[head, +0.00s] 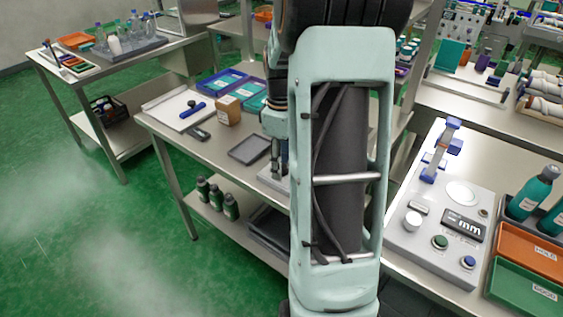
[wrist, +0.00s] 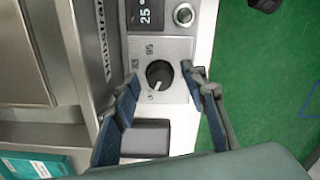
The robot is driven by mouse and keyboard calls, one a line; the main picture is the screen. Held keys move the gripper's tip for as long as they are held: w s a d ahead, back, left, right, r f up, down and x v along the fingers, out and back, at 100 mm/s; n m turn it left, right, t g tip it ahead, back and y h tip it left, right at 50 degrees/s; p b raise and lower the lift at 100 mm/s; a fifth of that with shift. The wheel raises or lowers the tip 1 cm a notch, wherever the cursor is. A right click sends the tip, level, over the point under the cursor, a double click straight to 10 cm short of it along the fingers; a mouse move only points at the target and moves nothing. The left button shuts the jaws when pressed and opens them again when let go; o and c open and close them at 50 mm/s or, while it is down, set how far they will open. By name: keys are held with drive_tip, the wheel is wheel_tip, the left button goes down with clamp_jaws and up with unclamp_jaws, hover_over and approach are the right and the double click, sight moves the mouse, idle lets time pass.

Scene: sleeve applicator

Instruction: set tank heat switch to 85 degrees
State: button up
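The tank heat switch (wrist: 160,74) is a round black knob on a light grey panel (wrist: 177,48) in the wrist view. Small markings surround it; one reads 95, and another beside it looks like 85 but is blurred. The knob's pale pointer mark faces down-left, near a small 0-like mark. A dark display (wrist: 145,14) above reads 25 degrees. My gripper (wrist: 161,77) is open, with one blue-padded finger on each side of the knob. I cannot tell whether either finger touches it. In the head view my arm hides the switch.
A smaller round control (wrist: 184,14) sits beside the display. A dark grey block (wrist: 146,138) lies between my fingers, below the knob. In the head view, a device with buttons (head: 440,225) stands on the right bench, and a cardboard box (head: 228,110) on the middle bench.

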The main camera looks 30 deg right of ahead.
drive_tip(key=shift+c, duration=0.3)
clamp_jaws()
drive_tip(key=m+p, duration=0.1)
drive_tip(key=m, duration=0.3)
drive_tip(key=shift+m, duration=0.4)
drive_tip(key=m+p, duration=0.1)
drive_tip(key=m, duration=0.3)
drive_tip(key=shift+r, duration=0.1)
drive_tip(key=m, duration=0.5)
drive_tip(key=shift+p, duration=0.4)
drive_tip(key=shift+m+p, duration=0.5)
drive_tip(key=shift+m, duration=1.4)
